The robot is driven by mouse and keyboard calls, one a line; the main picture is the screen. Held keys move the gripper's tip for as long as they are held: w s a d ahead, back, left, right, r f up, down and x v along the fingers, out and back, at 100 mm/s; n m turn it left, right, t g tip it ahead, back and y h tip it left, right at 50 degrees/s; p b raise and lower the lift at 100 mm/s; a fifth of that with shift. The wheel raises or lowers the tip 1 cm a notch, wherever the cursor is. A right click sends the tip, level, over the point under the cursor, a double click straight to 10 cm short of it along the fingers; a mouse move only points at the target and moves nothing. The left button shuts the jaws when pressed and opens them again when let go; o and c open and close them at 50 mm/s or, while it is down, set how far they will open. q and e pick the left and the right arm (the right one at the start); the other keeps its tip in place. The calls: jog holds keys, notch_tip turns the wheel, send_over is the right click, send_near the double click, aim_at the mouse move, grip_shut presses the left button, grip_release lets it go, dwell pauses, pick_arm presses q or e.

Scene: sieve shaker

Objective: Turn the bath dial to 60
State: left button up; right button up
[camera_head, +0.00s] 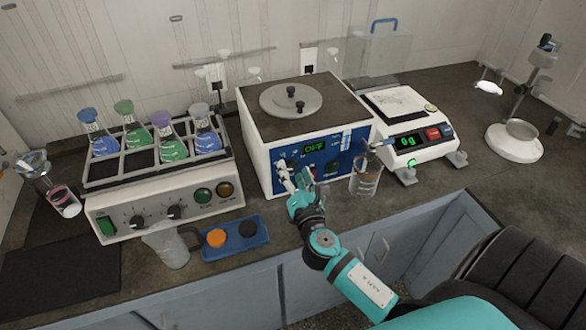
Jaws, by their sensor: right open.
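The water bath (300,115) is a white box with a dark top and a round grey lid with black knobs. Its blue front panel has a green display (315,147) that reads OFF. A dark round knob (331,168) shows on the panel's lower part, right of my gripper; its setting is too small to read. My right gripper (288,176) is open in front of the panel's left part and hides some of it. I cannot tell whether it touches the panel. My left gripper is not in view.
A shaker (165,205) with several coloured flasks stands left. A glass beaker (366,178) stands close right of my gripper, before a balance (415,142) reading 0 g. A blue tray (235,250) and a clear jug (167,248) lie near the front edge.

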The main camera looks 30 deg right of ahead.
jog(key=shift+w+d, duration=0.1)
jog(key=shift+w, duration=0.2)
jog(key=c, duration=1.1)
jog(key=shift+c, duration=0.2)
